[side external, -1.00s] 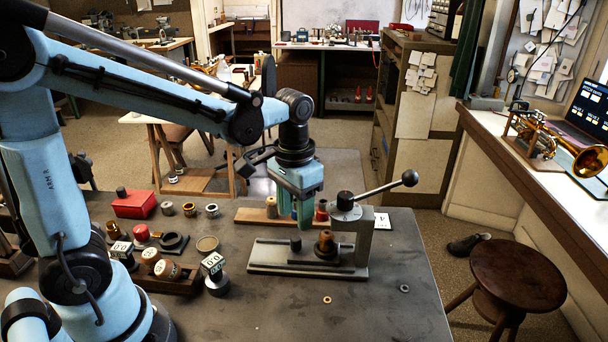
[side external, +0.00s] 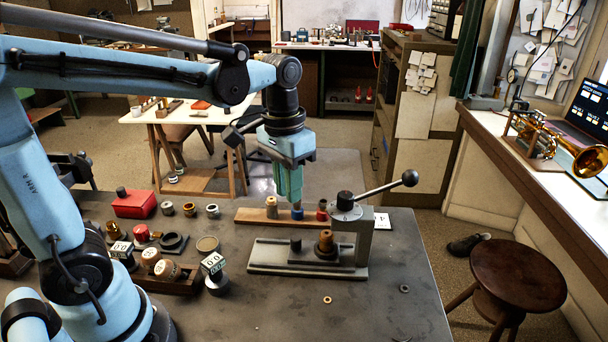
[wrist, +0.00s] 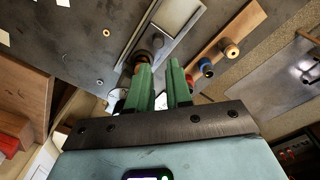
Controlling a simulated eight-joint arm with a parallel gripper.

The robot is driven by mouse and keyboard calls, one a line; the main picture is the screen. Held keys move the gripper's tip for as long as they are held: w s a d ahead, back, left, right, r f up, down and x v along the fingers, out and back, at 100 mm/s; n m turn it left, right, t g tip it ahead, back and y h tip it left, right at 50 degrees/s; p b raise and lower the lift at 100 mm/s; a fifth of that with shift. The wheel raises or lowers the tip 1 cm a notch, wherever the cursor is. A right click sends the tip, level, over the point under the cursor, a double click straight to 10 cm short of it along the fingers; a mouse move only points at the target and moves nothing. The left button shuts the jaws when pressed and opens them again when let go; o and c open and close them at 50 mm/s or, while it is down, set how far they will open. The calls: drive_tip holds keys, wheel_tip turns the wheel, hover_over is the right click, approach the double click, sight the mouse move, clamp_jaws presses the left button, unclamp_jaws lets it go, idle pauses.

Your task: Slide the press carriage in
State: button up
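The press (side external: 350,250) stands on the bench, with a grey base, an upright column and a black-knobbed lever to the right. Its carriage (side external: 296,243) shows as a low part with a dark knob on the base, left of the column. A brown and brass stepped piece (side external: 326,243) stands upright beside the column; it also shows in the wrist view (wrist: 143,54), partly behind a finger. My gripper (side external: 290,203) points down above and behind the press, apart from it. In the wrist view its green fingers (wrist: 159,66) are spread with nothing between them.
Behind the press, a wooden strip (side external: 245,216) holds a tan, a blue and a red spool close to my fingertips. Left are a red box (side external: 134,205), several rings and a tray of round parts (side external: 175,283). The front right bench is mostly clear, with two small rings.

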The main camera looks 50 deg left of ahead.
sight(314, 246)
drive_tip(key=s+a+n+t+h, duration=0.1)
drive_tip(key=s+a, duration=0.1)
drive_tip(key=s, duration=0.1)
drive_tip(key=s+a+f+n+t, duration=0.1)
drive_tip(key=s+a+t, duration=0.1)
drive_tip(key=s+a+f+n+t+h, duration=0.1)
drive_tip(key=s+a+t, duration=0.1)
drive_tip(key=s, duration=0.1)
drive_tip(key=shift+s+a+f+n+h, duration=0.25)
drive_tip(key=shift+s+n+h, duration=0.05)
clamp_jaws()
drive_tip(key=shift+n+t, duration=0.5)
drive_tip(key=shift+t, duration=0.4)
drive_tip(key=shift+s+a+f+x, duration=0.15)
drive_tip(key=shift+x, duration=1.5)
drive_tip(key=shift+s+a+f+x, duration=0.15)
drive_tip(key=shift+a+f+x, duration=0.05)
drive_tip(key=shift+x, duration=1.5)
drive_tip(key=shift+s+a+f+x, duration=0.15)
drive_tip(key=shift+s+x, duration=0.05)
drive_tip(key=shift+x, duration=1.45)
drive_tip(key=shift+w+d+r, duration=0.1)
drive_tip(key=shift+w+d, duration=0.4)
drive_tip(key=shift+d, duration=0.35)
drive_tip(key=shift+w+d, duration=0.45)
drive_tip(key=shift+d, duration=0.4)
drive_tip(key=shift+w+d, duration=1.4)
